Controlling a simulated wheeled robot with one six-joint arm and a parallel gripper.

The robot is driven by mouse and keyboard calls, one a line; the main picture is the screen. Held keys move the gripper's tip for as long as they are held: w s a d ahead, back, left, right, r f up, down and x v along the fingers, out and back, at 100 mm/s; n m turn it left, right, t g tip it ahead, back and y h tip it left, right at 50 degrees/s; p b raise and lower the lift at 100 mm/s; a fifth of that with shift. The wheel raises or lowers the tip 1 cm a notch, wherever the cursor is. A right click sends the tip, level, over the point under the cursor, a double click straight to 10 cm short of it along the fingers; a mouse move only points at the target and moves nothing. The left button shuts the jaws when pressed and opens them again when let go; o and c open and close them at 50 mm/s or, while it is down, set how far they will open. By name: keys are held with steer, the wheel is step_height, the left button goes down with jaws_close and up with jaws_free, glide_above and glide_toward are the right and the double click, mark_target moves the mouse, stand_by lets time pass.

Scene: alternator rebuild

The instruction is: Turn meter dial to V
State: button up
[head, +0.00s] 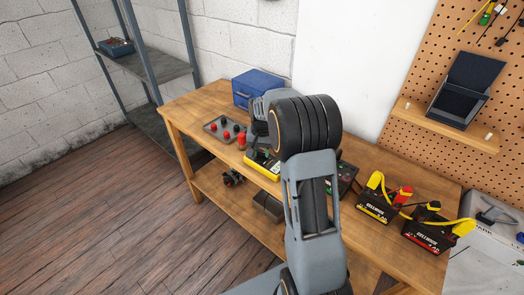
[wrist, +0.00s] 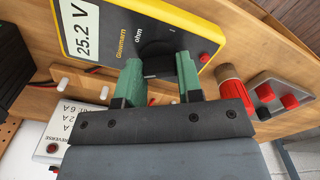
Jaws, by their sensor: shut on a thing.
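The yellow meter (wrist: 195,22) lies face up on the wooden bench; it also shows in the head view (head: 262,166), partly hidden behind my arm. Its display (wrist: 87,30) reads 25.2 V. The word "ohm" is printed beside its black dial (wrist: 158,66). My gripper (wrist: 159,63) is at the dial in the wrist view, with one green finger on each side, shut on it. The fingers hide parts of the dial, and I cannot tell where its pointer points.
A red cylinder (wrist: 232,88) stands close to the right finger, beside a grey plate (wrist: 280,95) with red and black knobs. In the head view a blue box (head: 258,88) is at the back, and black batteries (head: 376,207) with yellow handles are at the right.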

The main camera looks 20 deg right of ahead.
mark_target(261, 152)
steer(key=shift+m, duration=0.3)
steer(key=o, duration=0.9)
steer(key=shift+o, duration=0.2)
step_height(261, 152, up, 14)
steer(key=shift+f, duration=0.1)
stand_by(0.6)
